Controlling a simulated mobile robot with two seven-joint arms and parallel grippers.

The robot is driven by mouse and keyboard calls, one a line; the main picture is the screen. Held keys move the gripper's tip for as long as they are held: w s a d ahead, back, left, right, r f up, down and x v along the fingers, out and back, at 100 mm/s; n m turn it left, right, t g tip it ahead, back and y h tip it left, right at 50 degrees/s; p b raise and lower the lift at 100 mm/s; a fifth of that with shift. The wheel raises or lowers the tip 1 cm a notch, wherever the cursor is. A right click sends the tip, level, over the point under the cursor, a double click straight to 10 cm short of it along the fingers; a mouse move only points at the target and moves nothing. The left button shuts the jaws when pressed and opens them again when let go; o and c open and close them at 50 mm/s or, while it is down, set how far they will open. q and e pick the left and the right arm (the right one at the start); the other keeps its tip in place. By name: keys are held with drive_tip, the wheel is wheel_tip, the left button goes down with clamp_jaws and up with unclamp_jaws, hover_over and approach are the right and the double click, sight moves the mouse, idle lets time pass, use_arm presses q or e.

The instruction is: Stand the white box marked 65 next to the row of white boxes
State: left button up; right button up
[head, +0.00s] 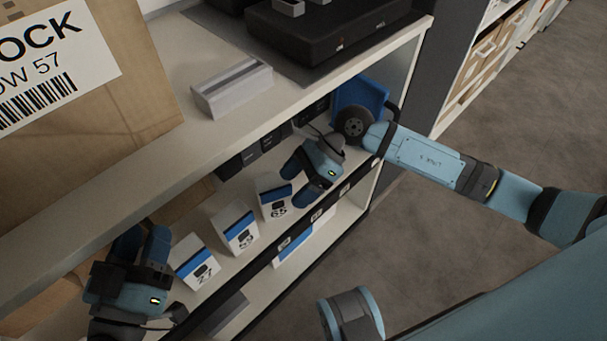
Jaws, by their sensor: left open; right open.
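The white box marked 65 (274,203) has a blue band and stands on the middle shelf. It stands at the right end of a row of similar white boxes, with a small gap to its neighbour. The neighbours are the box marked 53 (238,237) and the box marked 27 (194,270). My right gripper (295,178) is open just right of box 65, its fingers pointing towards it; I cannot tell if they touch. My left gripper (143,243) is open and empty, left of box 27.
A large brown carton (130,95) stands on the upper shelf (190,160), with a grey box (233,92) and a black device (335,35). Dark boxes (240,160) and a blue bin (357,95) are behind my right gripper. A black label rail (262,268) edges the middle shelf.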

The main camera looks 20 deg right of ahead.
drive_tip(key=s+a+r+m+t+y, duration=0.4)
drive_tip(key=r+m+y, duration=0.2)
drive_tip(key=r+m, duration=0.25)
drive_tip(key=s+a+r+m+t+y, duration=0.35)
drive_tip(key=r+m+y, duration=0.3)
drive_tip(key=m, duration=0.35)
drive_tip(key=shift+s+d+f+m+t+h, duration=0.15)
drive_tip(key=shift+d+f+m+t+h, duration=0.5)
drive_tip(key=shift+m+t+h, duration=2.9)
drive_tip(key=shift+s+d+f+m+g+h, duration=0.1)
drive_tip(key=shift+s+d+f+m+h, duration=0.5)
drive_tip(key=shift+m, duration=5.95)
drive_tip(key=shift+w+d+f+m+t+h, duration=0.25)
drive_tip(key=shift+d+m+t+h, duration=1.35)
drive_tip(key=shift+m, duration=3.45)
drive_tip(key=shift+a+h, duration=0.5)
drive_tip(key=shift+h, duration=0.3)
